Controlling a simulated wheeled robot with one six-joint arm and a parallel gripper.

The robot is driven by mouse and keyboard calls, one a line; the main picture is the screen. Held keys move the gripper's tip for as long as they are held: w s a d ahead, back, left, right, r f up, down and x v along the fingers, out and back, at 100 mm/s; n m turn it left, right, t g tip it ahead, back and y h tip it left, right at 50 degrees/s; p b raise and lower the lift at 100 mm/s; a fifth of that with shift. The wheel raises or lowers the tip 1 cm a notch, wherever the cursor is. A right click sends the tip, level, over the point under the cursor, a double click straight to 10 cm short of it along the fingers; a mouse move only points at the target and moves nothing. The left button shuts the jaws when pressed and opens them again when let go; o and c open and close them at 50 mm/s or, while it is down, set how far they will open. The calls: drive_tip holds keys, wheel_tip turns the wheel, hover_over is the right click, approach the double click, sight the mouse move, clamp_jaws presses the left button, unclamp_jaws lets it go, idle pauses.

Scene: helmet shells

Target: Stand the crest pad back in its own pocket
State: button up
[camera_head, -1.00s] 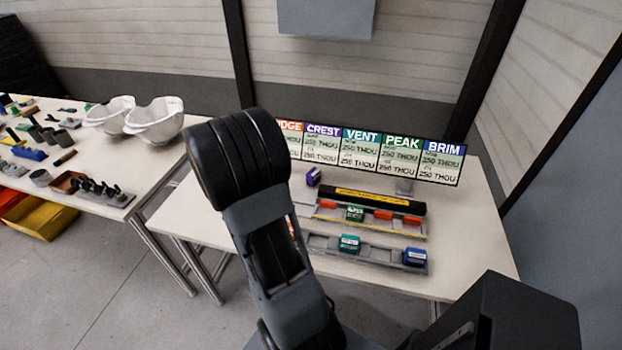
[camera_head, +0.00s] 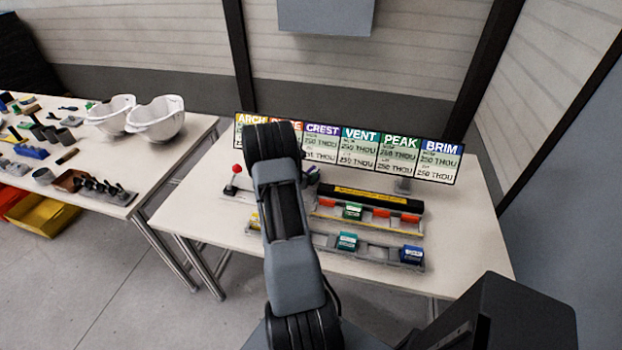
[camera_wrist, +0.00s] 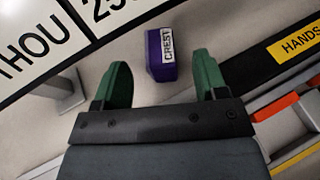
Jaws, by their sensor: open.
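The crest pad (camera_wrist: 161,54) is a purple block with a white CREST label. In the wrist view it stands on the pale table top, between and just beyond the fingertips of my gripper (camera_wrist: 161,75). The green fingers are open, one on each side, with clear gaps to the pad. In the head view my arm hides the gripper and most of the pad. A back rack (camera_head: 383,220) holds a green block and red pieces. A front rack (camera_head: 380,254) holds a teal block and a blue block. I cannot tell which pocket is the crest pad's.
A sign board (camera_head: 357,159) with ARCH, CREST, VENT, PEAK and BRIM headings stands behind the racks. A black bar (camera_head: 370,198) with a yellow label runs along the back rack. A red-knobbed lever (camera_head: 236,172) stands left. White helmet shells (camera_head: 157,121) sit on another table.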

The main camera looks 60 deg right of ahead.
sight(312, 171)
drive_tip(key=shift+p+x, duration=0.85)
drive_tip(key=shift+x, duration=2.05)
drive_tip(key=shift+s+a+f, duration=0.1)
drive_tip(key=shift+a+f, duration=0.05)
drive_tip(key=shift+c, duration=0.5)
drive_tip(key=c, duration=1)
